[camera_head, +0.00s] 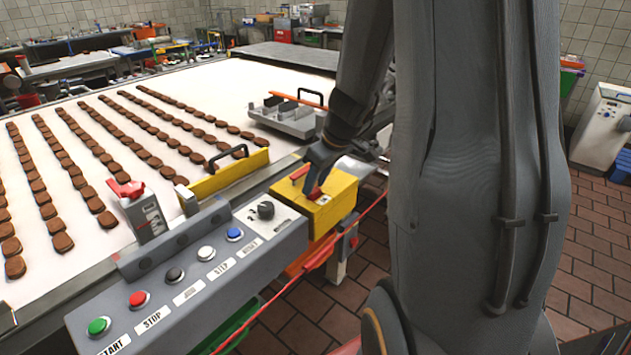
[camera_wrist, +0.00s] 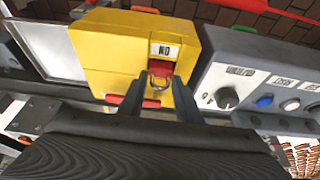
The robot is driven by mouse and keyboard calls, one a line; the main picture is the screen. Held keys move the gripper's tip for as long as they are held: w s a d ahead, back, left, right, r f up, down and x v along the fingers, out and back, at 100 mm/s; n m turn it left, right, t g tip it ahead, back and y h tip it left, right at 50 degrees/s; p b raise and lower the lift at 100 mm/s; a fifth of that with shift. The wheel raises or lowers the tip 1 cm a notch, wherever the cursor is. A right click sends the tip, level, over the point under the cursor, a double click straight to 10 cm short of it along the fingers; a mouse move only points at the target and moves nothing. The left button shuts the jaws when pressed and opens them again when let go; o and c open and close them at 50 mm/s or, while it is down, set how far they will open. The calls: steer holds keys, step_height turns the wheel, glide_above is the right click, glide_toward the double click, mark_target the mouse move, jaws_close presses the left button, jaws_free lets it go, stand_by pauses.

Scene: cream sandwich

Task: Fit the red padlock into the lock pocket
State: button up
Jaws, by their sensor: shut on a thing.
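The padlock is at the face of the yellow box (camera_wrist: 105,60), just beside a white label (camera_wrist: 165,51). I cannot make out the lock pocket; the padlock and fingers cover that spot, and I cannot tell how deep the padlock sits.
A red handle (camera_head: 299,172) is on the box beside my gripper. The grey button panel (camera_head: 190,275) adjoins the box, with a black knob (camera_head: 266,210). A yellow guard (camera_head: 225,176) with a black handle stands behind, along the white conveyor (camera_head: 215,95) with rows of brown biscuits.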

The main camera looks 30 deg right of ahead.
steer(key=shift+f+b, duration=0.15)
steer(key=shift+b, duration=0.15)
steer(key=o, duration=1.1)
steer(key=shift+r+p, duration=0.35)
steer(key=b+v, duration=0.2)
steer(key=v, duration=0.9)
steer(key=s+a+f+m+g, duration=0.1)
steer(key=s+a+f+m, duration=0.1)
steer(key=s+a+f, duration=0.3)
steer(key=s+a+f+m+g+h, duration=0.1)
steer(key=s+a+f, duration=0.4)
steer(key=a, duration=0.6)
steer(key=shift+s+a+f+m+g+h, duration=0.35)
steer(key=shift+s+m+g, duration=0.15)
steer(key=shift+s+g, duration=0.1)
